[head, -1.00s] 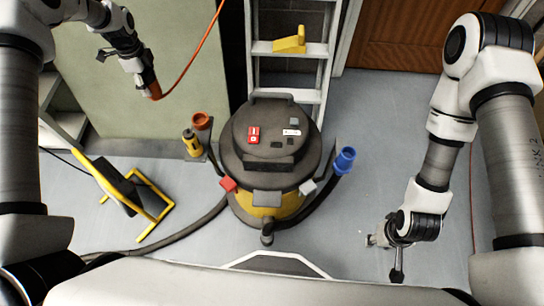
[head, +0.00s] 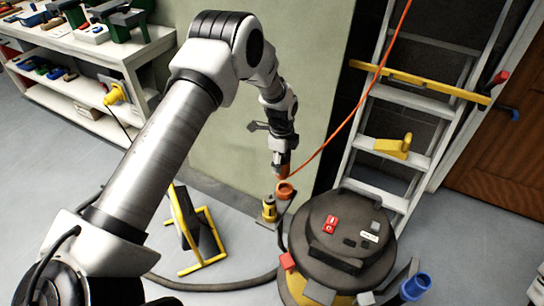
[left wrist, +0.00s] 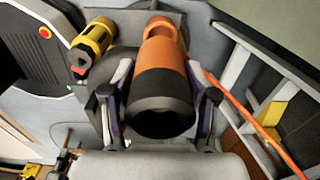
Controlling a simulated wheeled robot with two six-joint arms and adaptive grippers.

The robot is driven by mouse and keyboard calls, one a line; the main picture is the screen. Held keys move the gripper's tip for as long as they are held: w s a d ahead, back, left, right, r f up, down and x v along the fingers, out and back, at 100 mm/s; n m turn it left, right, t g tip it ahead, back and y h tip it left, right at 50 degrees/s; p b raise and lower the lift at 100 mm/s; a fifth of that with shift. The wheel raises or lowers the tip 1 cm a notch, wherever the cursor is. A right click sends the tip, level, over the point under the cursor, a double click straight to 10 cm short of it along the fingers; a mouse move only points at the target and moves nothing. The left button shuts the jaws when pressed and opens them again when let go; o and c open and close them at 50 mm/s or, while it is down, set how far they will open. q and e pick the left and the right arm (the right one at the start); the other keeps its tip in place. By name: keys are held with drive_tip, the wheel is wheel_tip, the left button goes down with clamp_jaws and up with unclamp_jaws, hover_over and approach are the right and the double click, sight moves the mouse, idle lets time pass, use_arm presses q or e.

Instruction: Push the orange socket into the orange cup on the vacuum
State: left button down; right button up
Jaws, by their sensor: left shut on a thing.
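My left gripper (head: 281,162) is shut on the orange socket (head: 283,172), whose orange end points down just above the orange cup (head: 285,192). The cup sits on a bracket at the left side of the round vacuum (head: 342,228). In the left wrist view the socket (left wrist: 164,72) lies between both fingers of the left gripper (left wrist: 163,112), with its black end toward the camera. Its far end overlaps the area of the cup, so I cannot tell whether they touch. My right gripper is out of view.
A yellow and black tool (head: 269,208) stands close beside the cup. An orange cable (head: 352,113) runs up from the socket past the ladder (head: 400,150). A blue cup (head: 415,286) is at the vacuum's right. A yellow-framed stand (head: 196,230) is on the floor to the left.

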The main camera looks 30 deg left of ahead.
sight(285, 172)
use_arm(q)
drive_tip(key=shift+w+d+r, duration=0.1)
drive_tip(key=shift+d+r, duration=0.1)
drive_tip(key=shift+d, duration=0.5)
drive_tip(key=shift+a, duration=0.1)
drive_tip(key=shift+f, duration=0.1)
drive_tip(key=shift+f+b, duration=1.35)
drive_tip(key=shift+f, duration=1)
drive_tip(key=shift+f+b, duration=0.9)
drive_tip(key=shift+f, duration=0.8)
